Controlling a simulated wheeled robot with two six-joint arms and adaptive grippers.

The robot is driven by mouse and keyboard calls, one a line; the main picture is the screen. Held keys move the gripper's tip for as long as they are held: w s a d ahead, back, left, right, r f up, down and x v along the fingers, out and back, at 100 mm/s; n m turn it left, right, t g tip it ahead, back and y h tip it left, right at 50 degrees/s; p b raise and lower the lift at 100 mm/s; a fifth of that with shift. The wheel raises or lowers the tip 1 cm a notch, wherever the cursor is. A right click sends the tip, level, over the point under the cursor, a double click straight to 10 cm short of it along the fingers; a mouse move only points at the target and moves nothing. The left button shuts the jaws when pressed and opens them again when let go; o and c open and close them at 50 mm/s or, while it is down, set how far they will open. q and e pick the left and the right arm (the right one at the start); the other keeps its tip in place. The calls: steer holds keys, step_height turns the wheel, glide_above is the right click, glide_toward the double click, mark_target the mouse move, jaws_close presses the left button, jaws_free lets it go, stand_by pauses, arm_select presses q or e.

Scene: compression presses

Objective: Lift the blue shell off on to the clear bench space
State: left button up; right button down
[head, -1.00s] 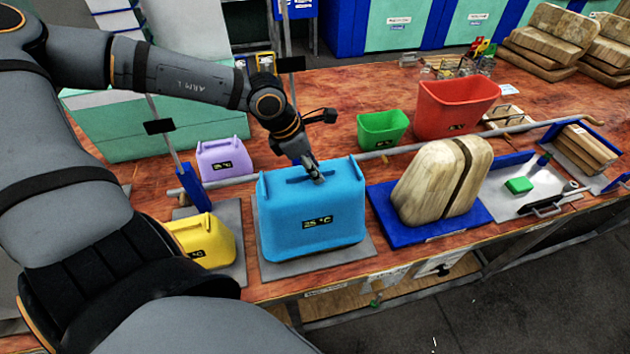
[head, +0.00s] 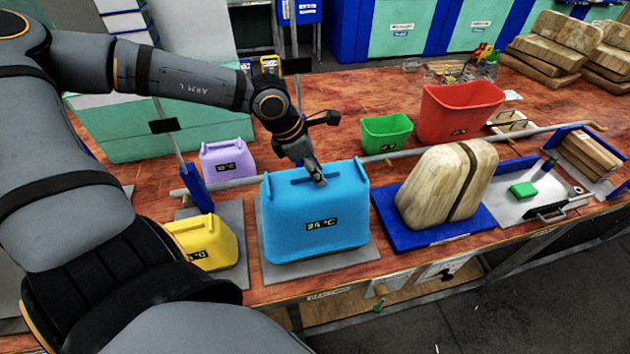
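The blue shell (head: 315,218) stands upright on a grey plate (head: 277,270) near the front of the bench. It has a slotted handle along its top and a dark label on its front that reads about 25 °C. My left gripper (head: 317,175) points down at the shell's top, at the right part of the handle. Its fingertips are at the handle and look close together. They are small and partly hidden, so I cannot tell whether they grip it. My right gripper is not in view.
A yellow shell (head: 207,238) and a purple shell (head: 228,163) stand left. A wooden split block on a blue base (head: 400,235) stands close right. Green (head: 387,132) and red (head: 460,108) bins stand behind a grey rail. Bare bench (head: 345,90) shows at the back.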

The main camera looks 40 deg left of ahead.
arm_select(q)
steer(key=shift+f, duration=0.1)
jaws_close()
stand_by(0.5)
